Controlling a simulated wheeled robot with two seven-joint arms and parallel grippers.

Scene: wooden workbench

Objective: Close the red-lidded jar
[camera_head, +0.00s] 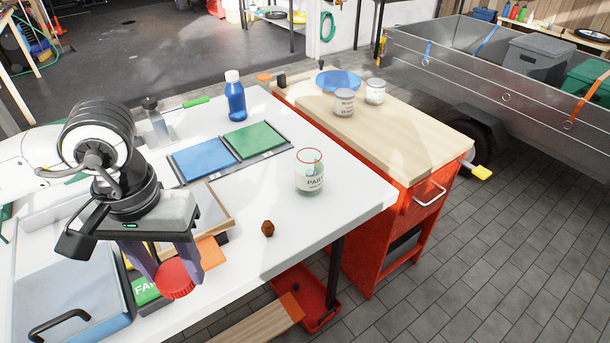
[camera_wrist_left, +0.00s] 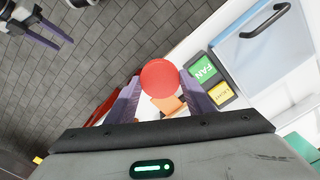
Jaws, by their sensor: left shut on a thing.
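My left gripper (camera_head: 172,272) is shut on a round red lid (camera_head: 175,280), held over the front edge of the white table. The lid also shows between the purple fingers in the left wrist view (camera_wrist_left: 160,76). The jar (camera_head: 309,178) is clear glass with a red rim and a paint-style label. It stands upright and uncovered on the white table, to the right of the lid and apart from it. My right gripper (camera_wrist_left: 50,34) shows only at the top left of the left wrist view, over the paved floor, its fingers apart and empty.
A small brown lump (camera_head: 267,228) lies between gripper and jar. Blue and green trays (camera_head: 204,161) and a blue bottle (camera_head: 235,98) stand behind. A grey-blue case (camera_head: 70,300) is at front left. A red cabinet (camera_head: 400,215) with a wooden top stands right.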

